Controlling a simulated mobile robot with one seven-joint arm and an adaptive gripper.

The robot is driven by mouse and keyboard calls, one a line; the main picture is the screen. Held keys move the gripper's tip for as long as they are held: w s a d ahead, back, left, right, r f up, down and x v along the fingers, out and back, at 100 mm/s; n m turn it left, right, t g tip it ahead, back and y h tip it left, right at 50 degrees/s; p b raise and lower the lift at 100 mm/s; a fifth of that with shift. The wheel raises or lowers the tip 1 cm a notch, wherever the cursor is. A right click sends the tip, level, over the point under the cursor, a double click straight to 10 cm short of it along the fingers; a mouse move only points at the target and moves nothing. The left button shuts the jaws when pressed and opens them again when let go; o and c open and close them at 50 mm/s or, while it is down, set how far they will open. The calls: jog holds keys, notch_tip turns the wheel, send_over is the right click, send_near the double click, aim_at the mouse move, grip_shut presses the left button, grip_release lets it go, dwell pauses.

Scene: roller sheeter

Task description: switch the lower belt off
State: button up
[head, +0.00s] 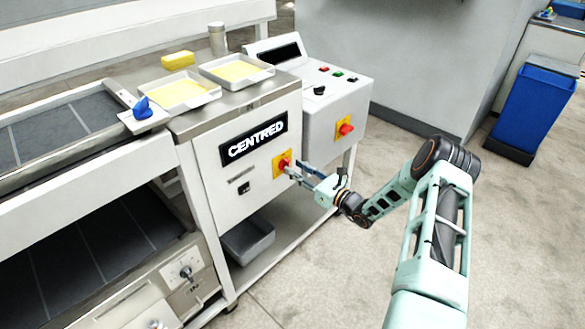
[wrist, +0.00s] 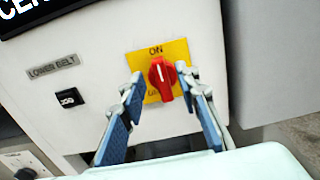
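The lower belt switch is a red rotary knob (wrist: 161,80) on a yellow plate (wrist: 179,49) on the white cabinet front. The knob's white mark points up, close to the word ON; lettering at the plate's lower left is partly hidden. A label LOWER BELT (wrist: 53,69) is to its left. My gripper (wrist: 163,84) is open, with one finger on each side of the knob and visible gaps. In the head view, my gripper (head: 297,173) reaches the red knob (head: 284,164) from the right; contact cannot be told.
A second red knob on a yellow plate (head: 345,128) is on the neighbouring cabinet face. A black display (head: 254,138) reads CENTRED. A small black counter (wrist: 69,97) sits below the label. A grey bin (head: 248,239) stands on the lower shelf.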

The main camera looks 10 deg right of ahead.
jog(key=shift+x, duration=1.1)
grip_shut()
